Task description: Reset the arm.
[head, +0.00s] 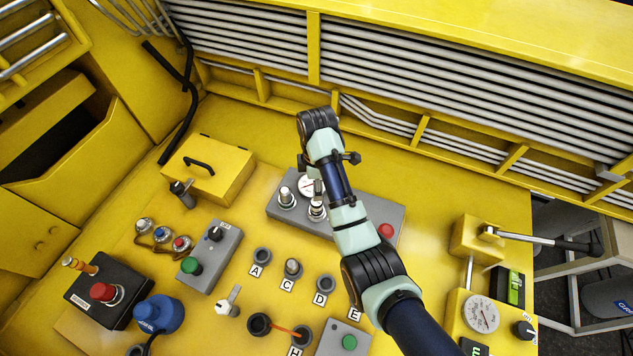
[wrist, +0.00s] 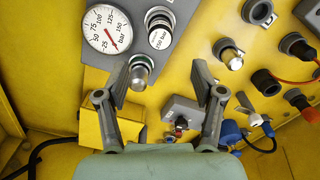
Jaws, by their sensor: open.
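My arm (head: 350,225) reaches in from the lower right of the head view, over the grey gauge panel (head: 280,211), and hides part of it. My gripper (wrist: 163,82) shows in the wrist view with its two grey fingers spread apart and nothing held between them. A silver-tipped knob (wrist: 140,73) on the gauge panel appears just inside the left finger in the picture; I cannot tell the gap in depth. In the head view the fingers are largely hidden by the arm.
A yellow box with a black handle (head: 208,170) stands left of the panel. Several sockets, a red-button black box (head: 96,298) and a blue connector (head: 158,314) fill the front. A yellow gauge unit (head: 463,310) stands right. Pipes (head: 420,70) line the back.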

